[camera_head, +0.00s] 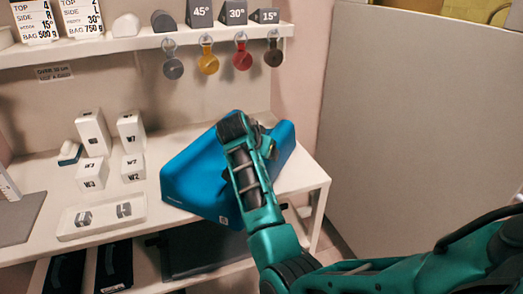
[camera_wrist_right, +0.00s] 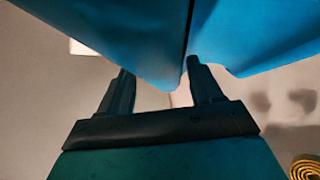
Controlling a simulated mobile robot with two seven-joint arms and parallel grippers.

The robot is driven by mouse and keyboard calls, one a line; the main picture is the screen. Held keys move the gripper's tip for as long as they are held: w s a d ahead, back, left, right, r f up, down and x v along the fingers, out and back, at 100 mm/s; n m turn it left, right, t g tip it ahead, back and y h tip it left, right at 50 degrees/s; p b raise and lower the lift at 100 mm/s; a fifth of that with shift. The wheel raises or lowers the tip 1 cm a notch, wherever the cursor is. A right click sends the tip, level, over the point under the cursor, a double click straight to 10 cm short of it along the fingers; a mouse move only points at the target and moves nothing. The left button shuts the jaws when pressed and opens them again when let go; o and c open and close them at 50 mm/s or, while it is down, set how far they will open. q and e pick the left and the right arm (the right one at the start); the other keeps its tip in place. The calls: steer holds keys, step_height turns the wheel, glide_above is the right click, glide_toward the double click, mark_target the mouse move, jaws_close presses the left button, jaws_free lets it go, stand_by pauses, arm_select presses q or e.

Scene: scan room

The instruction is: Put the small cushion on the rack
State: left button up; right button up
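Blue wedge-shaped foam (camera_head: 200,178) rests on the white table under my right arm. Its right part (camera_head: 282,143) shows beyond my arm; I cannot tell if this is a separate, smaller cushion. My right gripper reaches the top of the foam, its fingers hidden there by my wrist. In the right wrist view, the fingers of my right gripper (camera_wrist_right: 163,82) stand apart, with a blue corner (camera_wrist_right: 150,45) between their tips. A dark seam divides it from another blue face (camera_wrist_right: 255,35). I cannot tell whether the fingers press on it. My left gripper is out of view.
A white shelf (camera_head: 110,45) above holds grey wedges marked 45°, 30° and 15°, with coloured tags hanging below. White boxes (camera_head: 93,132) and a small tray (camera_head: 70,232) stand on the table's left. Dark items (camera_head: 200,248) lie on the lower shelf. A grey panel (camera_head: 420,120) stands right.

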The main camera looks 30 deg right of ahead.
steer(key=o, duration=0.4)
steer(key=shift+r, duration=0.1)
steer(key=shift+a+r, duration=0.2)
steer(key=shift+r, duration=0.05)
steer(key=p+v, duration=0.1)
steer(key=v, duration=1)
steer(key=shift+s+a+p, duration=0.1)
steer(key=shift+s+p, duration=0.05)
steer(key=shift+p, duration=0.2)
steer(key=shift+s+r, duration=0.1)
steer(key=shift+a, duration=0.1)
